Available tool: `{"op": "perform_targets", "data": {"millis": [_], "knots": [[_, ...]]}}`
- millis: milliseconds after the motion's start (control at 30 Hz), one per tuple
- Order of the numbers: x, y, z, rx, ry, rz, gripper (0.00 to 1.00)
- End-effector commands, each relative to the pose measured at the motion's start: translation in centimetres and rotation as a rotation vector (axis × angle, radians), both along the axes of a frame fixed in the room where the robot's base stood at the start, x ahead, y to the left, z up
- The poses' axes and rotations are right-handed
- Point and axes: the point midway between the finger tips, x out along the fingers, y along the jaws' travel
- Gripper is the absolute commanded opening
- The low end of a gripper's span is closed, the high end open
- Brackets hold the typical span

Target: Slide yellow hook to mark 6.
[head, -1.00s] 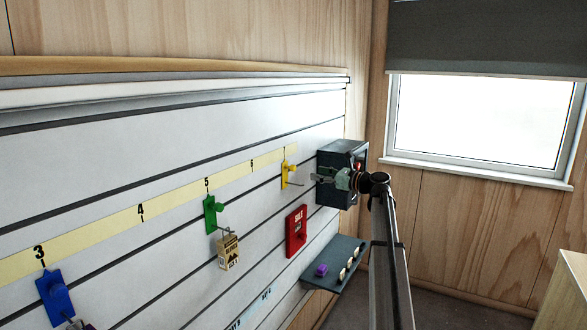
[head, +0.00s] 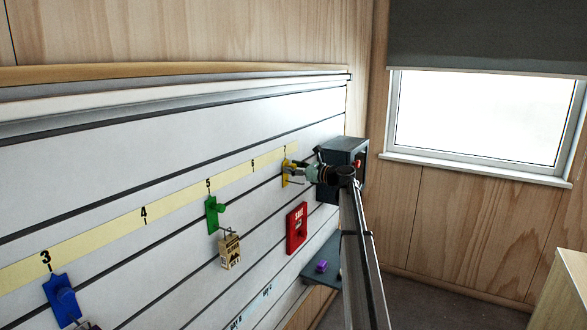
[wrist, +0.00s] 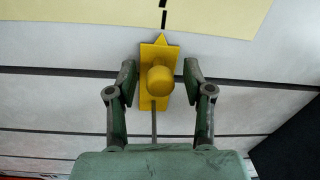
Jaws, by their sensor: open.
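The yellow hook (wrist: 160,72) is a plate with a pointed top, a round knob and a thin rod, set on the slatted wall. In the head view the yellow hook (head: 285,173) sits at the right end of the yellow number strip (head: 145,214), below mark 7. Mark 6 (head: 253,163) is to its left. My gripper (wrist: 160,80) is open, with one finger on each side of the knob and gaps between. In the head view my gripper (head: 293,170) is at the hook and hides part of it.
A green hook (head: 212,213) holding a tagged packet (head: 230,250) hangs below mark 5. A blue hook (head: 62,298) is below mark 3. A red sale sign (head: 297,228) hangs lower. A dark box (head: 345,158) stands just right of the yellow hook. A shelf (head: 318,272) is below.

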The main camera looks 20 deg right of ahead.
Motion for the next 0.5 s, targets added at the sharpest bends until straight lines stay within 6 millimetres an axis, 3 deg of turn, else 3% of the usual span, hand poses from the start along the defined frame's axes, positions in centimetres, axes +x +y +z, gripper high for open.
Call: {"op": "perform_targets", "data": {"millis": [67,100,233,500], "knots": [[-0.01,0.00,-0.01,0.000,0.000,0.000,0.51],[-0.02,0.00,-0.01,0.000,0.000,0.000,0.44],[-0.02,0.00,0.00,0.000,0.000,0.000,0.00],[-0.25,0.26,0.01,0.000,0.000,0.001,0.00]]}}
